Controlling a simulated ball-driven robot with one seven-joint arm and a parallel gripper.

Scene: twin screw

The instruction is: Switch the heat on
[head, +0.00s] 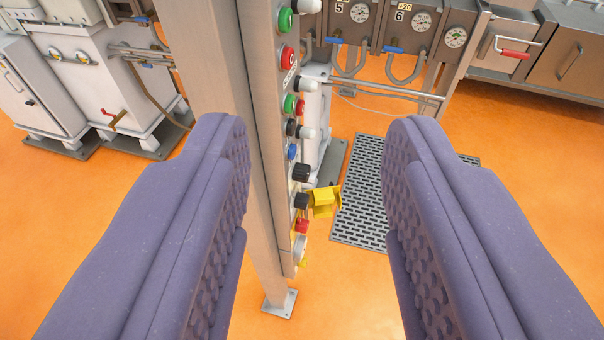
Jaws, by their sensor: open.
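A narrow control panel (267,150) on a grey post stands upright between my fingers, seen almost edge-on. Its right face carries green and red push buttons, white-tipped and black knobs in a column. The upper green button (285,20) and red button (288,57) are clear; a black knob (301,172) and a blue one (292,152) sit lower. A yellow guard (324,202) sticks out near the bottom. The labels are too small to read, so I cannot tell which control is the heat. My gripper (315,150) is open and empty, its purple padded fingers on either side of the view.
Gauges (422,20) and hoses sit on a grey unit behind. White cabinets (92,85) stand at back left, steel boxes (560,60) at back right. A dark grating (362,195) lies on the orange floor, which is open at right and front.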

